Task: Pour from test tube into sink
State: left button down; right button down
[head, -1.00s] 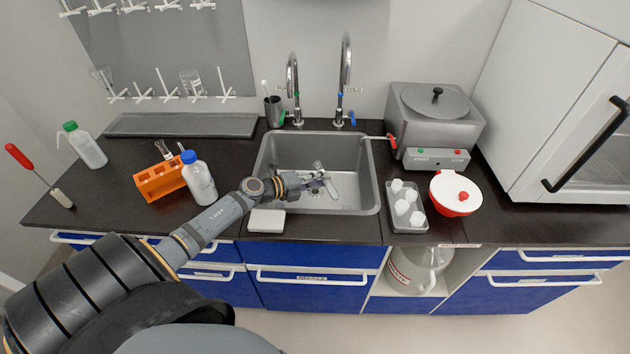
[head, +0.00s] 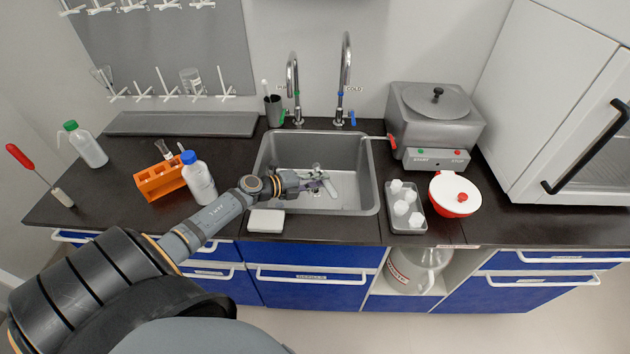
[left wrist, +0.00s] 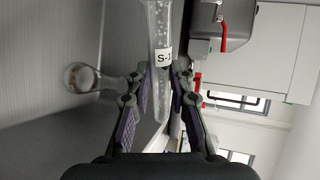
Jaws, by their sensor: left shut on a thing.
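A clear test tube (left wrist: 162,95) with a white "S-1"-like label runs up the middle of the left wrist view. Its rounded closed end points toward the palm, and its other end runs out of the top of that view. My left gripper (left wrist: 160,72) is shut on the tube near the label. In the head view my left gripper (head: 322,181) is over the sink (head: 372,205), inside its rim. The tube is too small there to tell its tilt exactly. No stream of liquid is visible. My right gripper is not in view.
A clear glass vessel (left wrist: 82,78) shows at the left of the wrist view. Two taps (head: 346,75) stand behind the sink. An orange rack (head: 160,182) and blue-capped bottle (head: 199,180) are left; a tray of white pieces (head: 406,218) and distiller (head: 437,115) are right.

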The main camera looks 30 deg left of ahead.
pick_arm(q)
jog(key=shift+w+a+f, duration=0.1)
jog(key=shift+a+f, duration=0.05)
jog(key=shift+a, duration=0.05)
jog(key=shift+d+n, duration=0.2)
jog(key=shift+n, duration=0.1)
jog(key=shift+a+f+p, duration=0.1)
jog(key=shift+a+p, duration=0.15)
jog(key=shift+p, duration=0.1)
jog(key=shift+d+h, duration=0.15)
jog(key=shift+h, duration=0.15)
